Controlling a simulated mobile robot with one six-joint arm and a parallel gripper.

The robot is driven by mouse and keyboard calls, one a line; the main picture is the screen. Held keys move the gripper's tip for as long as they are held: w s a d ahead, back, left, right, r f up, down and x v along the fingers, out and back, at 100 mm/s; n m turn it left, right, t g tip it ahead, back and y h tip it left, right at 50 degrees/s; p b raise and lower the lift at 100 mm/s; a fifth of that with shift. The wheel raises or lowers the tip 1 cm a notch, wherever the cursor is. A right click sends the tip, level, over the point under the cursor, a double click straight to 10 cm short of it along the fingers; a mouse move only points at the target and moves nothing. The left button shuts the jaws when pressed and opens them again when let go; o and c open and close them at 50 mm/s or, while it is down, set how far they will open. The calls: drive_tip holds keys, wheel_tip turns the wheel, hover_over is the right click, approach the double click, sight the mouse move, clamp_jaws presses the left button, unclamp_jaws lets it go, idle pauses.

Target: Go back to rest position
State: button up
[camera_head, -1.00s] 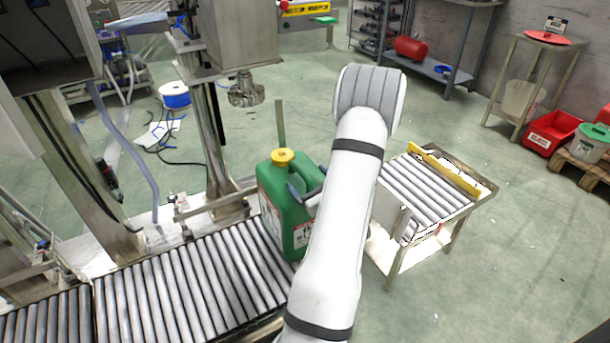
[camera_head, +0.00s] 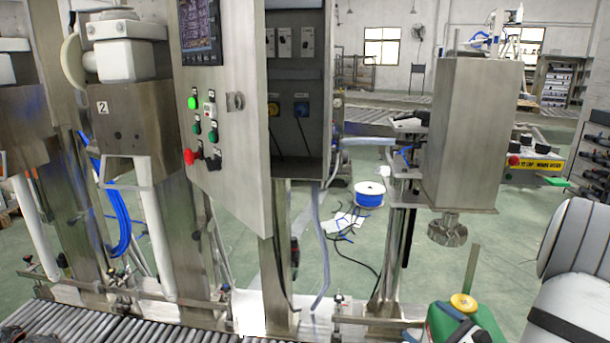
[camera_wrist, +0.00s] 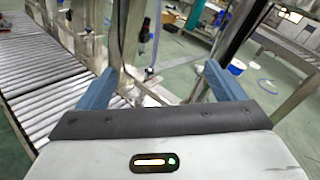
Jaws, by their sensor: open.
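My gripper (camera_wrist: 160,88) shows in the wrist view with its two blue-grey fingers spread wide apart and nothing between them. In the head view, part of my white arm stands at the right edge, and the gripper itself is not seen there. A green jerrycan (camera_head: 445,325) with a yellow cap (camera_head: 463,303) stands at the bottom right of the head view, left of my arm. Its lower part is cut off by the picture edge. The jerrycan does not show in the wrist view.
A roller conveyor (camera_head: 90,325) runs along the bottom left and also shows in the wrist view (camera_wrist: 45,75). A control cabinet (camera_head: 235,120) and the steel capping head (camera_head: 470,135) rise behind it. A blue cable spool (camera_head: 369,193) lies on the open green floor.

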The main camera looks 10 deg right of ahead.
drive_tip(key=s+a+r+n+g+y+p, duration=0.1)
drive_tip(key=s+a+r+n+g+p, duration=0.1)
drive_tip(key=a+r+n+g, duration=0.45)
drive_tip(key=s+a+r+n+g+y+p, duration=0.1)
drive_tip(key=s+a+n+g+y+p, duration=0.2)
drive_tip(key=a, duration=0.6)
drive_tip(key=s+a+r+n+g+p, duration=0.2)
drive_tip(key=a+r+n+g, duration=0.25)
drive_tip(key=a+n, duration=0.3)
drive_tip(key=s+r+n+h+p, duration=0.5)
drive_tip(key=r+n+h, duration=0.4)
drive_tip(key=r+n, duration=0.2)
drive_tip(key=shift+s+d+p, duration=0.35)
drive_tip(key=shift+p, duration=0.35)
